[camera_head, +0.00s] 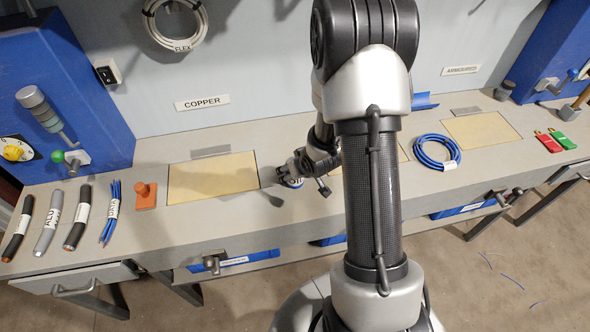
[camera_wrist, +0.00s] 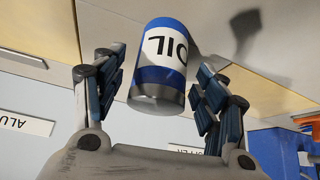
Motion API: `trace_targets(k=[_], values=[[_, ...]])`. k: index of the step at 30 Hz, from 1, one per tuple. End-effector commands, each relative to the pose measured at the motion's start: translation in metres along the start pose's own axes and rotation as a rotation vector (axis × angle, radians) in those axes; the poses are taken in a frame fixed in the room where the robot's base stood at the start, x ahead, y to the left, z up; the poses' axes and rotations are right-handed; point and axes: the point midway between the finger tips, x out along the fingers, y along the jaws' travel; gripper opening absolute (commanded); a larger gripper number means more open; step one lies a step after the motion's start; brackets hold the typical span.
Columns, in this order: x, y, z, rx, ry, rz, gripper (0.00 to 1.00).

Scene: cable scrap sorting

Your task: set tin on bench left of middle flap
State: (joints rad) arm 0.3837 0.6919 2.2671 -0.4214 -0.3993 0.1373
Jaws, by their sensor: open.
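The tin (camera_head: 295,183), blue and white with a silver end and OIL lettering, is at the bench (camera_head: 330,203) between the left flap (camera_head: 213,178) and the middle flap (camera_head: 402,152). My arm hides much of the middle flap; the tin is left of it. My gripper (camera_head: 284,175) is open around the tin. In the wrist view, which looks upside down, the tin (camera_wrist: 160,65) is between the spread fingers (camera_wrist: 165,80), with narrow gaps beside it. It looks upright on the bench, but its contact there is not clear.
Several cable pieces (camera_head: 45,222) and an orange stamp-like block (camera_head: 146,195) lie left of the left flap. A blue cable coil (camera_head: 437,152), the right flap (camera_head: 482,131) and red and green tags (camera_head: 556,140) are to the right. Bare bench shows along the front.

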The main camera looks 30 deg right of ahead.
Motion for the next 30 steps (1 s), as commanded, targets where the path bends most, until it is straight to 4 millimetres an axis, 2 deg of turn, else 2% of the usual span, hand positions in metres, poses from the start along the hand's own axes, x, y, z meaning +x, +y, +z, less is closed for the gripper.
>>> trace_targets(k=[3, 9, 12, 17, 20, 22, 26, 30], values=[[-0.031, 0.000, -0.003, -0.001, 0.002, 0.001, 0.66], [-0.073, 0.001, -0.003, 0.000, 0.002, 0.001, 0.66], [-0.088, 0.000, -0.002, 0.000, 0.002, 0.001, 0.66], [-0.102, 0.000, -0.002, -0.001, 0.002, 0.001, 0.66], [-0.113, 0.000, -0.008, -0.011, 0.000, 0.015, 0.66], [-0.128, -0.001, -0.017, -0.022, -0.004, 0.039, 0.66], [-0.176, -0.009, -0.037, -0.047, -0.020, 0.096, 0.66], [-0.239, -0.028, -0.045, -0.052, -0.047, 0.131, 0.66]])
